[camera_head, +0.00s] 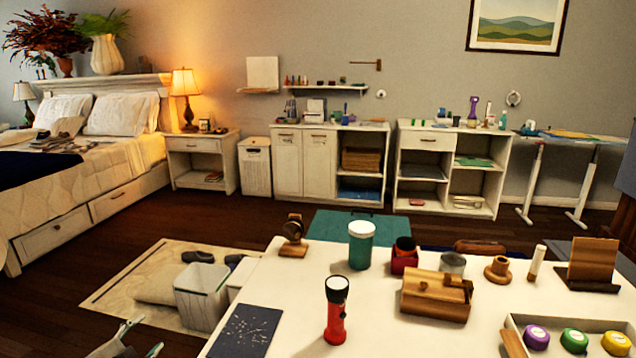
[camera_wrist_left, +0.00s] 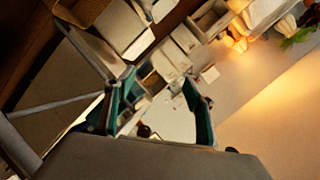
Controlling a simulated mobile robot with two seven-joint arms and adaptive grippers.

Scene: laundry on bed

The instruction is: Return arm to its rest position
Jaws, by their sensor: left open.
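My left gripper (camera_head: 148,334) shows at the bottom left of the head view, with its two grey-green fingers spread apart. It is left of the white table (camera_head: 285,325) and apart from it, in front of the rug. In the left wrist view the open fingers of my left gripper (camera_wrist_left: 160,78) have nothing between them. That view is tilted and shows furniture and wall behind the fingers. Most of my left arm is outside the head view. My right gripper is not in view.
The table bears a red flashlight (camera_head: 336,312), a green jar (camera_head: 361,246), a wooden box (camera_head: 437,294) and a dark speckled sheet (camera_head: 245,332) at its left edge. A white bin (camera_head: 203,296) stands on the rug (camera_head: 140,265). Dark floor beside the bed is clear.

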